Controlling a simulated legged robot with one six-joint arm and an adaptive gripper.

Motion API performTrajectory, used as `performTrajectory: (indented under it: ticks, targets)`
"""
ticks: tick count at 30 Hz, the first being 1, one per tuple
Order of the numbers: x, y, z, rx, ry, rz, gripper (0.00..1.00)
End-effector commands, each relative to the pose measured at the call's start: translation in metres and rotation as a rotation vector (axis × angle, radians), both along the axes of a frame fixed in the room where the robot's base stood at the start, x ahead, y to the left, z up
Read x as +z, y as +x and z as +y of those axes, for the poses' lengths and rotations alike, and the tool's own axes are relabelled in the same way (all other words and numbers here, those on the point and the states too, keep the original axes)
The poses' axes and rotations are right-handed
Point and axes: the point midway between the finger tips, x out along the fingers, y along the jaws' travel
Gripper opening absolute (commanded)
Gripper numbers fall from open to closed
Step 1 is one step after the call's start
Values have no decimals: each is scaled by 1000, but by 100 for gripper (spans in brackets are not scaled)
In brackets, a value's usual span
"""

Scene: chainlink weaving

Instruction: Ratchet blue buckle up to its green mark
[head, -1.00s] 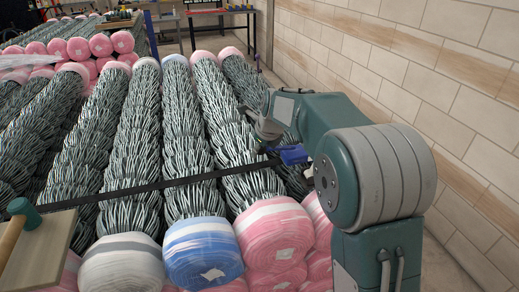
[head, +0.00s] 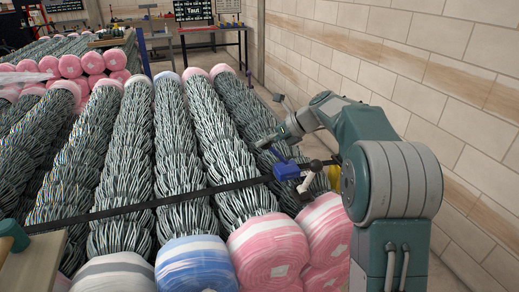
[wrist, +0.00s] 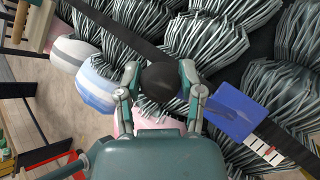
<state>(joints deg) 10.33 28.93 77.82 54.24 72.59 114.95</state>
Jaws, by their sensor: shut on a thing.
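The blue buckle (head: 287,170) sits on the black strap (head: 160,201) at the right side of the woven mesh rolls. In the wrist view the blue buckle (wrist: 233,110) is just right of my gripper (wrist: 160,78). My gripper's two fingers close around a dark rounded handle (wrist: 161,79); its link to the buckle is hidden. I cannot make out a green mark.
Mesh rolls with wrapped ends, including a blue one (head: 197,262) and a pink one (head: 267,245), lie side by side beneath the strap. A brick wall (head: 440,75) stands at the right. A board reading "Taut" (head: 193,12) is at the back.

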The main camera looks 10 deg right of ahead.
Motion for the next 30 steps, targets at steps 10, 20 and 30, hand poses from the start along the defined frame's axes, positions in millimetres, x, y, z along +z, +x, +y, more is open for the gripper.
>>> performTrajectory:
  ticks: [10,20,30]
  targets:
    - [5,3,-13,-4,109,25,0]
    - [5,3,-14,-4,122,29,0]
    - [6,3,-14,-3,122,28,84]
